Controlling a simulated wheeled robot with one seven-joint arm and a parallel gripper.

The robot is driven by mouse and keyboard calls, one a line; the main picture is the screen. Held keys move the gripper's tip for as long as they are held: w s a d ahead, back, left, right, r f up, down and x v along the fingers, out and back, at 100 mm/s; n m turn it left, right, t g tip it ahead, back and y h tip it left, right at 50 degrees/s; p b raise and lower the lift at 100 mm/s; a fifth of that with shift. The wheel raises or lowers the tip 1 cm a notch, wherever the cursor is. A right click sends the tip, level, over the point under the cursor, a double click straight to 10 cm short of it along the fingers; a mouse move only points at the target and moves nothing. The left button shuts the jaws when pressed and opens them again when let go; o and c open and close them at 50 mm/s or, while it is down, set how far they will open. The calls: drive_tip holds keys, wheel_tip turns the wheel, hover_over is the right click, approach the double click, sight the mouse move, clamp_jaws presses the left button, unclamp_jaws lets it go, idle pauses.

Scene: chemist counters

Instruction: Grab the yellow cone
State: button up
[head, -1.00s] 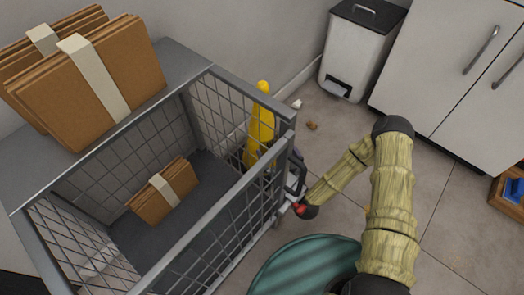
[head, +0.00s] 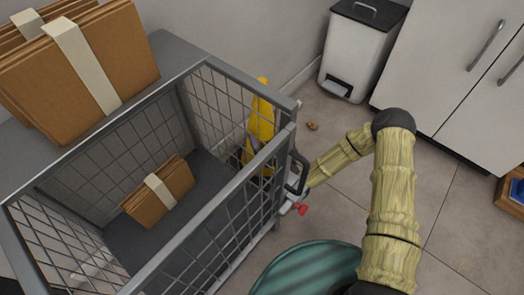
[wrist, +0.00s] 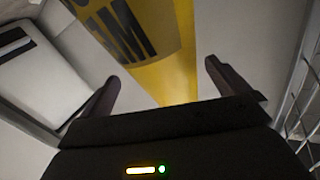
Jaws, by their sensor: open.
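The yellow cone (head: 262,122) stands on the floor behind the wire cart, partly seen through its mesh in the head view. In the wrist view the yellow cone (wrist: 172,78), with a dark band of black lettering, passes between the two dark fingers of my gripper (wrist: 161,74). The fingers are spread, with a gap showing at each side of the cone, and are not closed on it. In the head view the fingers are largely hidden by the cart's corner.
The wire cart (head: 213,57) stands close beside my wrist, with bundled folders (head: 160,192) inside and more (head: 90,65) on a grey surface. A white pedal bin (head: 355,55) and white cabinets (head: 450,75) stand at the back. Open floor (head: 345,215) lies to the right.

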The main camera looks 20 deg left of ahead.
drive_tip(key=b+x, duration=0.2)
drive_tip(key=x, duration=0.3)
drive_tip(key=shift+c, duration=0.2)
drive_tip(key=c, duration=1.5)
drive_tip(key=shift+a+r, duration=0.1)
drive_tip(key=shift+c, duration=1.2)
